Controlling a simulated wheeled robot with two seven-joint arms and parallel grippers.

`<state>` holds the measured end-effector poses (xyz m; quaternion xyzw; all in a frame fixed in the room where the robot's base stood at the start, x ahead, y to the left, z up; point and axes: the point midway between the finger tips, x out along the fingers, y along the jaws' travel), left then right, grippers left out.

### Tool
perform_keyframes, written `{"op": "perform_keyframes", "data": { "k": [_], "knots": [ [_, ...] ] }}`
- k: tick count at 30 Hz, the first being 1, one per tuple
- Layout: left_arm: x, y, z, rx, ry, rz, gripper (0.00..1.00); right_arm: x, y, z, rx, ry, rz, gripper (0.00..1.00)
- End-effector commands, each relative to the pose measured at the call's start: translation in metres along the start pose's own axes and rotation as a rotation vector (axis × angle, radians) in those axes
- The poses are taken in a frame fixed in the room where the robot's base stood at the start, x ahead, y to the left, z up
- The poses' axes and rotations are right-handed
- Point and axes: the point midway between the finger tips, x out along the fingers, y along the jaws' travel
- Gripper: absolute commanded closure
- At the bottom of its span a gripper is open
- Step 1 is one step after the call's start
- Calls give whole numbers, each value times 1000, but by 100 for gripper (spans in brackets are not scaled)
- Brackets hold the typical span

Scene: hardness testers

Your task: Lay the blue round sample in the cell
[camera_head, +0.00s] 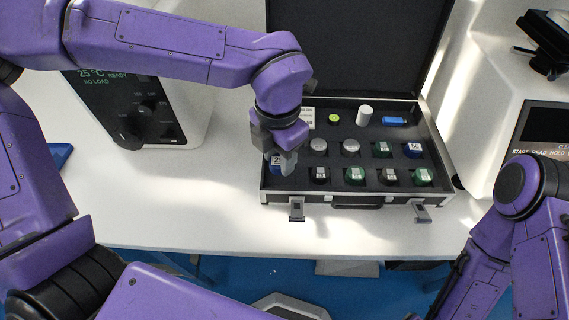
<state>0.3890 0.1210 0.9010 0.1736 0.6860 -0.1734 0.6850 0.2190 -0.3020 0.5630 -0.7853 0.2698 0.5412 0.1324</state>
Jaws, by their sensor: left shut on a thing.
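A black sample case (275,188) lies open on the white table, with round samples in its foam cells. My left gripper (284,170) points down over the front left corner of the case. It is shut on a blue round sample (276,163), which is partly hidden behind the fingers. I cannot tell whether this sample touches the foam. My right gripper does not show; only part of my right arm is at the right edge.
Silver, green and black samples fill other cells. A white cylinder (364,115), a green round piece (334,118) and a blue block (394,121) lie at the back of the case. Testers stand left (190,95) and right (510,75). The table front (200,225) is clear.

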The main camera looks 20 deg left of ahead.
Motion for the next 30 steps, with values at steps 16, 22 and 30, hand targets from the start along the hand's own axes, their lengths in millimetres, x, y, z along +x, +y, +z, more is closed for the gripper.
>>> {"op": "perform_keyframes", "data": {
  "k": [16, 22, 30],
  "knots": [
    [47, -2, 15, 2, -1, 0, 92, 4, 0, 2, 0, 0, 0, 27],
    [51, -2, 15, 3, 0, -1, 57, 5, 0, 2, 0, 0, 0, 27],
    [50, -2, 15, 3, 0, 0, 35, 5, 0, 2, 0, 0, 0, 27]
  ]
}}
